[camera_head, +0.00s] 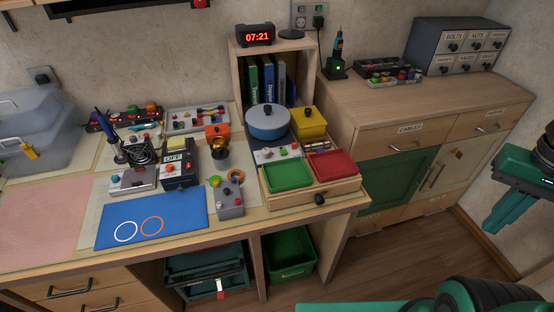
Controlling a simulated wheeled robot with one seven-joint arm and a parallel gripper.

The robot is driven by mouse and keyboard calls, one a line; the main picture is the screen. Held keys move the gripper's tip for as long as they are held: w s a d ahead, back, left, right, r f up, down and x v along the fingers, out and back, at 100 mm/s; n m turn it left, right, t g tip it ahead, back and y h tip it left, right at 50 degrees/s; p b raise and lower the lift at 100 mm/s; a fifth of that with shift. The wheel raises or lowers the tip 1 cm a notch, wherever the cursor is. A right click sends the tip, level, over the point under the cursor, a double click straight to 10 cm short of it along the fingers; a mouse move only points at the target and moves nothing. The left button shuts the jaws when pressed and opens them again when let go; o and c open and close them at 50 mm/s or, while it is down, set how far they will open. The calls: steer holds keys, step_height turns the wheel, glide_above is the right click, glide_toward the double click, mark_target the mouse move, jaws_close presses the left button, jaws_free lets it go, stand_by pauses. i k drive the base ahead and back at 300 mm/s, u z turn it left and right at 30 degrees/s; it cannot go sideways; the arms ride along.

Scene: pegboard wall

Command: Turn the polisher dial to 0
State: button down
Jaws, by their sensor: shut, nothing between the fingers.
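No label I can read names the polisher. A blue round unit (268,122) with a dark top knob stands on the bench in front of the book shelf. A light panel (262,156) with small knobs sits at its front, and I cannot read any dial setting there. My gripper (497,222) is at the far right, shut and empty, hanging in the air well away from the bench devices.
A green tray (287,176) and a red tray (332,164) lie right of the devices. A blue mat (150,220) is at the front left. A wooden cabinet (420,105) and open floor (400,255) lie between the bench and my gripper.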

mark_target(265, 151)
steer(key=u, duration=0.05)
steer(key=k, duration=0.5)
steer(key=u, duration=0.65)
steer(key=i, duration=0.75)
steer(key=z, duration=0.15)
